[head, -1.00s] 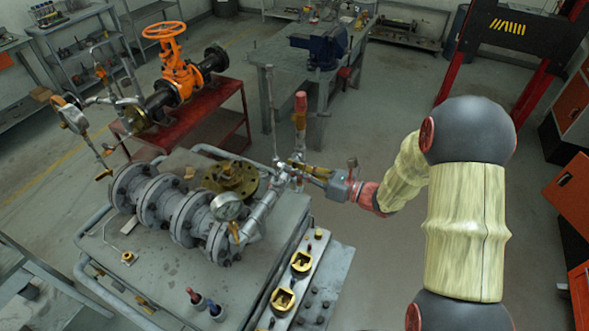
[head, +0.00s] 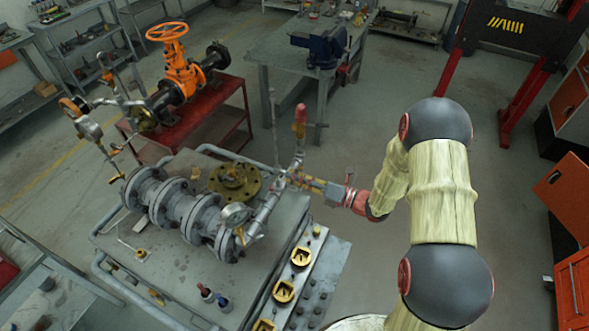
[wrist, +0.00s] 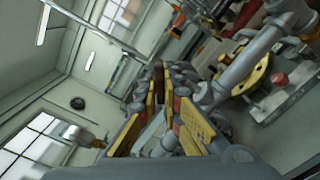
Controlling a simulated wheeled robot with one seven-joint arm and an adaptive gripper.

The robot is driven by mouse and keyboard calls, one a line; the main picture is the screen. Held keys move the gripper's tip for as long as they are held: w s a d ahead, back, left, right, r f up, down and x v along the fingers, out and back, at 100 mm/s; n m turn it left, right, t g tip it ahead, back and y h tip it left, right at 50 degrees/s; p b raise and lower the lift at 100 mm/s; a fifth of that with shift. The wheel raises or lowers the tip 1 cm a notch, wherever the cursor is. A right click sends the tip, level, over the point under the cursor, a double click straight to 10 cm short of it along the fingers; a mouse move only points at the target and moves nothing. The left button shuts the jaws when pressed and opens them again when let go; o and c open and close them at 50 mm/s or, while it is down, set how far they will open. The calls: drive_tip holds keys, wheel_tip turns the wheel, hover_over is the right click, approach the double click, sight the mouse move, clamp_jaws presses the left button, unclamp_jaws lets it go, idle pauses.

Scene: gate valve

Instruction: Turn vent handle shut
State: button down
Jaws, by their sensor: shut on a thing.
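My gripper (head: 286,177) reaches in from the right to the grey pipe fittings (head: 268,207) at the right end of the flanged valve assembly. In the wrist view, the yellow-and-grey fingers (wrist: 162,82) are close together around something narrow at the vent fitting. I take this to be the vent handle, but the fingers hide most of it and its angle cannot be read. A vertical pipe with a red-orange top (head: 299,120) stands just behind the gripper in the head view.
The grey flanged pipe (head: 180,207), a brass flange (head: 234,181) and a pressure gauge (head: 236,215) sit on the grey skid left of the gripper. An orange gate valve (head: 180,70) stands on a red stand behind. Open floor (head: 350,130) lies to the right.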

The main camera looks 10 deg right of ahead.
drive_tip(key=m+p, duration=0.3)
drive_tip(key=shift+r+m, duration=0.25)
drive_tip(key=shift+m, duration=0.05)
drive_tip(key=shift+f+m+p, duration=0.15)
drive_tip(key=shift+m+p, duration=1.35)
drive_tip(key=shift+m, duration=0.1)
drive_tip(key=c, duration=1.9)
unclamp_jaws()
drive_tip(key=shift+d+f, duration=0.1)
drive_tip(key=v, duration=1.2)
